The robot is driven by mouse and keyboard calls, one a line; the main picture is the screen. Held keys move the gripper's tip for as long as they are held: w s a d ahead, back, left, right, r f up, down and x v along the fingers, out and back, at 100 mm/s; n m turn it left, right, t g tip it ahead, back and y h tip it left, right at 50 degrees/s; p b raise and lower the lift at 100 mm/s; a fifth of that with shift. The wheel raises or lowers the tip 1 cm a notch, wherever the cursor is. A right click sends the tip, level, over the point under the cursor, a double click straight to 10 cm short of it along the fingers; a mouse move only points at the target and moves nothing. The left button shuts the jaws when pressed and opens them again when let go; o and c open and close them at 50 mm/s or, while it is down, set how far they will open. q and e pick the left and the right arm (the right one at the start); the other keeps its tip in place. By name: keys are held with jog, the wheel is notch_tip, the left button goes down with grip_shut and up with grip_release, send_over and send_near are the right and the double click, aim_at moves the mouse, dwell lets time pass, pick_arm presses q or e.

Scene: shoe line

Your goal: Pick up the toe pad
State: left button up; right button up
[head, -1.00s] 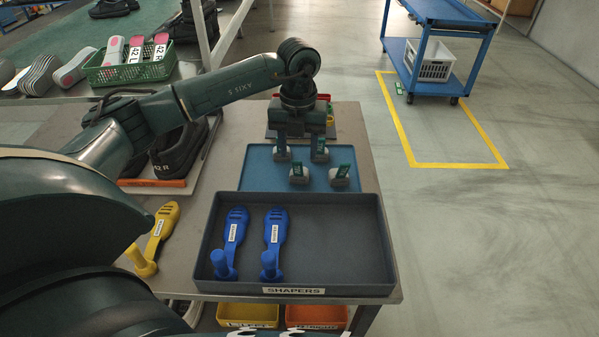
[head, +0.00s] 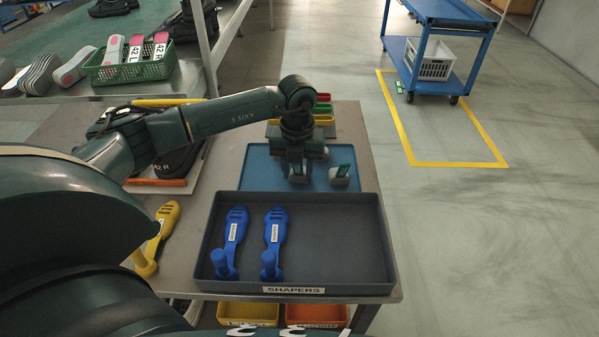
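The toe pads are small light-grey pieces with green upright grips, on a blue tray (head: 257,172). One toe pad (head: 340,177) stands clear at the right of the tray. Another toe pad (head: 298,179) is partly hidden by my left gripper (head: 296,172), which points down with its fingers at this pad. I cannot tell whether the fingers touch it or how far apart they are. Other pads behind the gripper are hidden. My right gripper is not in view.
A grey tray marked SHAPERS (head: 340,240) in front holds two blue shapers (head: 232,240). A yellow shaper (head: 158,235) lies left of it. Dark shoes (head: 180,155) stand at the left, and small coloured bins (head: 324,112) behind.

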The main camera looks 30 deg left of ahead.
pick_arm(q)
grip_shut()
jog(key=shift+r, duration=0.1)
